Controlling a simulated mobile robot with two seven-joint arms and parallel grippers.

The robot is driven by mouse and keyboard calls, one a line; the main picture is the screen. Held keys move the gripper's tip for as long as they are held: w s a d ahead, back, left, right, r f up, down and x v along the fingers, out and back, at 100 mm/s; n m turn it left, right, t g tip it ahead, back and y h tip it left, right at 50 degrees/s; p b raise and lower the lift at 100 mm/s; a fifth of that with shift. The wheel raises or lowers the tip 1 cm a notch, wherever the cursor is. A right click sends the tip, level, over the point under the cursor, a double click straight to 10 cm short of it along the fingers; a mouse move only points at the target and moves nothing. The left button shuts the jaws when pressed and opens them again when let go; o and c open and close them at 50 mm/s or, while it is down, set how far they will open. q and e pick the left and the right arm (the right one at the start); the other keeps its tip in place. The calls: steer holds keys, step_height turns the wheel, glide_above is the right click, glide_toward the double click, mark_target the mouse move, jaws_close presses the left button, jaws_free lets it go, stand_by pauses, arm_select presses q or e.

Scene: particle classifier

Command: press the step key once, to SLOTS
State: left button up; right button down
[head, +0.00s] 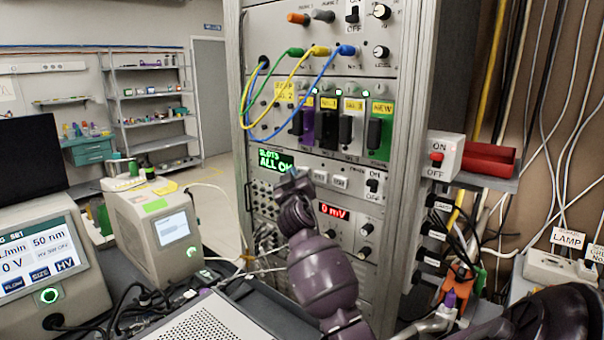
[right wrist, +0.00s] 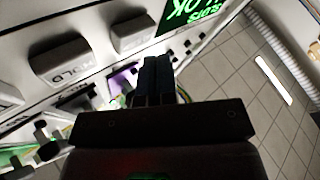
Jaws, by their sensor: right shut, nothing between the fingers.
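The green display (head: 272,160) on the rack reads SLOTS, ALL OK; part of it shows upside down in the right wrist view (right wrist: 190,18). Grey keys sit in a row beside it; two show in the head view (head: 320,177). In the right wrist view one key reads HOLD (right wrist: 60,62). Another key (right wrist: 133,35) lies between HOLD and the display; I cannot read its lettering. My right gripper (head: 288,178) is shut and empty, in front of the panel just below the display. Its fingertips (right wrist: 155,62) appear apart from the keys. My left gripper is out of view.
Above the keys are coloured slot modules (head: 328,122) and looping blue, green and yellow cables (head: 318,51). An ON/OFF switch (head: 373,184) and a red 0 mV display (head: 334,212) are close by. A beige instrument (head: 160,225) stands at left.

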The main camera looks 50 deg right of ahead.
steer(key=a, duration=0.5)
steer(key=shift+s, duration=0.25)
stand_by(0.9)
